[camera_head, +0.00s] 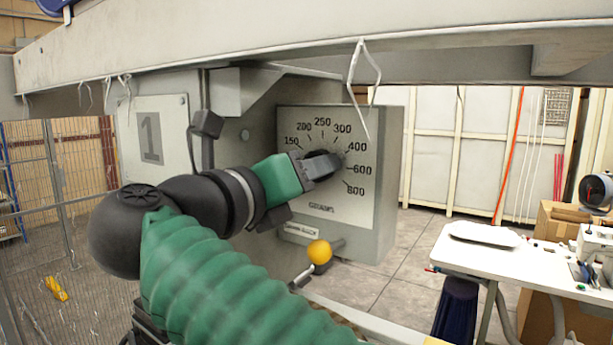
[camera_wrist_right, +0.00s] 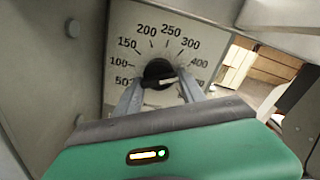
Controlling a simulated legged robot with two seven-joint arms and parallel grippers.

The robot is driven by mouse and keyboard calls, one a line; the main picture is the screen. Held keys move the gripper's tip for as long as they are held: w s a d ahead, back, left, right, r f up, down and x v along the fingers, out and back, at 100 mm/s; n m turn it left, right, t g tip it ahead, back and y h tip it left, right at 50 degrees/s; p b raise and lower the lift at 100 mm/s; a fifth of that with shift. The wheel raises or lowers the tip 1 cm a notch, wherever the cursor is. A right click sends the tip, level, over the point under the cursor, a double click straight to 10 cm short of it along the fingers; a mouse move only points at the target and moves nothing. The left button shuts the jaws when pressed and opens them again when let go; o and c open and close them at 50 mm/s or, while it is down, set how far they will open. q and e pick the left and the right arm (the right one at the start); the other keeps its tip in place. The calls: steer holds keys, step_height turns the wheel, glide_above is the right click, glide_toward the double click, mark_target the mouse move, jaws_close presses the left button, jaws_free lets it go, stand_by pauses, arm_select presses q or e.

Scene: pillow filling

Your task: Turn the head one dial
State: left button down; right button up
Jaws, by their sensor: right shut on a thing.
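A grey control box (camera_head: 390,180) carries a pale dial plate (camera_head: 352,205) with numbers from 150 to 800 visible in the head view. A round black dial knob (camera_wrist_right: 158,70) sits in the middle of the scale, and its light pointer mark points right in the wrist view, towards the higher numbers near 400. My right gripper (camera_head: 335,165) reaches the knob and is shut on it. Its two fingers (camera_wrist_right: 160,77) stand on either side of the knob in the wrist view. In the head view the gripper hides much of the knob and the scale's lower left. My left gripper is not in view.
A panel marked 1 (camera_head: 152,136) is left of the dial box. A yellow ball-topped lever (camera_head: 319,252) stands just below the dial plate. A beam (camera_head: 430,40) runs overhead. A white table (camera_head: 480,257) with a sewing machine is at right; floor shows between.

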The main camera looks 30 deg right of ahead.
stand_by(0.3)
steer(key=o, duration=1.4)
steer(key=shift+w+d, duration=0.2)
steer(key=shift+c, duration=0.2)
steer(key=shift+w+d+f, duration=0.1)
steer(key=shift+d, duration=0.05)
